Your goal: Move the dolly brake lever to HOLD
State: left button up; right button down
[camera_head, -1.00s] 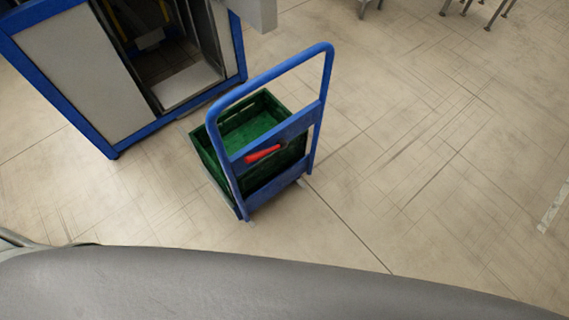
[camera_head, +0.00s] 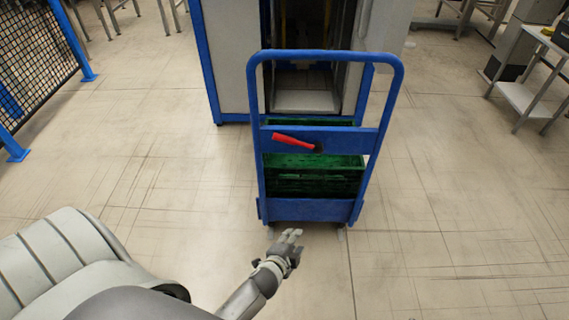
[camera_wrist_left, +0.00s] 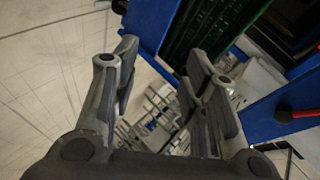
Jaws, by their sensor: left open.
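The dolly (camera_head: 312,209) is a blue push cart with an upright hoop handle, standing in the middle of the head view. Its red brake lever (camera_head: 293,140) is on the upper cross panel, its free end pointing left and slightly up from a dark pivot. In the left wrist view the lever (camera_wrist_left: 302,114) shows at the right edge, outside my fingers. My left gripper (camera_head: 291,236) is open and empty, in front of and below the lever, near the dolly's lower panel. Its spread fingers (camera_wrist_left: 162,60) show in the wrist view. No HOLD mark is readable. My right gripper is out of view.
A green crate (camera_head: 312,180) is behind the dolly's frame. A blue-framed grey machine (camera_head: 228,62) with an opening stands behind it. A mesh fence (camera_head: 38,58) is at the left, a metal table (camera_head: 533,98) at the right. The floor beside the dolly is clear.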

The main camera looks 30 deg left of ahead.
pick_arm(q)
jog(key=w+a+r+m+t+y+b, duration=0.2)
jog(key=w+a+r+t+b, duration=0.1)
jog(key=w+r+b, duration=0.15)
jog(key=m+t+y+b, duration=0.4)
jog(key=b, duration=0.4)
send_near(297, 142)
jog(key=s+a, duration=0.2)
jog(key=s, duration=0.2)
jog(key=shift+p+x, duration=0.5)
jog(key=shift+x, duration=4.95)
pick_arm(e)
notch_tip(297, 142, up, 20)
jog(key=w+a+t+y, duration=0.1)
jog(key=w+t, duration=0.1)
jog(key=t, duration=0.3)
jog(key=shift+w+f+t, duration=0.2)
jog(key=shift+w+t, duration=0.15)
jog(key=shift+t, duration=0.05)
pick_arm(q)
jog(key=shift+f, duration=0.1)
grip_shut()
